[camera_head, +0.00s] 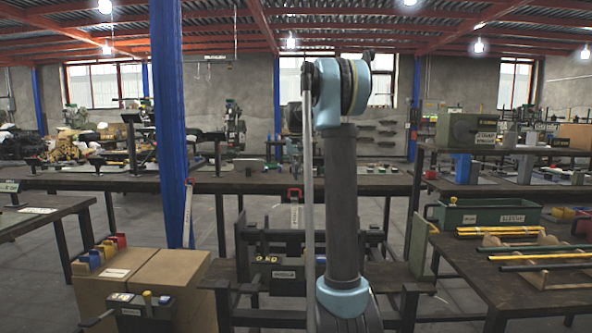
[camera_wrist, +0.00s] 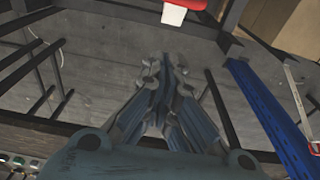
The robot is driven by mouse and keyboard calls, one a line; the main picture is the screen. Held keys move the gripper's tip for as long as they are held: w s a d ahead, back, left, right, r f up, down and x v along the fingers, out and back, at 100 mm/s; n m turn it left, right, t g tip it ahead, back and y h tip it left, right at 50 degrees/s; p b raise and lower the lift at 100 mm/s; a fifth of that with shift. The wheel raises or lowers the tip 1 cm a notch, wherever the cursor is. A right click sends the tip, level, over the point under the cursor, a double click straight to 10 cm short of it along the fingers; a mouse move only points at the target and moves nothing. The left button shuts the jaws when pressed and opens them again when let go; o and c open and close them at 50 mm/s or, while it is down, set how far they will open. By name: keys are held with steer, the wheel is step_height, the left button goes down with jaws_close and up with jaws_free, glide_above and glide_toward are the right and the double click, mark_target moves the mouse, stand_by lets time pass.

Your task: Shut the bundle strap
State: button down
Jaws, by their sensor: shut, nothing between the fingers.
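I cannot make out a bundle strap for certain in either view. Long yellow, green and dark rods (camera_head: 528,250) lie across curved wooden supports (camera_head: 545,275) on the right bench, and no strap shows clearly around them. My gripper (camera_wrist: 166,68) is in the middle of the wrist view, its fingers together and empty, above the floor. A red piece (camera_wrist: 197,4) with a white tag (camera_wrist: 174,15) is at the top edge, beyond the fingertips and apart from them. In the head view my arm stands upright in the middle, and my gripper is not discernible.
The right bench (camera_head: 468,262) also carries a green labelled bin (camera_head: 478,214). Cardboard boxes (camera_head: 165,272) stand at the left front, near a blue post (camera_head: 172,120). A long dark table (camera_head: 250,185) crosses behind my arm. Red clips with white tags (camera_head: 296,214) hang at its front.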

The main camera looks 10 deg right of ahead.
steer(key=shift+s+a+f, duration=0.2)
steer(key=shift+s+f, duration=0.65)
steer(key=shift+s, duration=0.05)
steer(key=shift+s+a+f, duration=0.15)
steer(key=shift+s+f, duration=0.7)
steer(key=shift+s+r, duration=0.1)
steer(key=shift+s+a+r+t, duration=0.1)
steer(key=shift+s+r+t, duration=0.2)
steer(key=shift+s, duration=0.1)
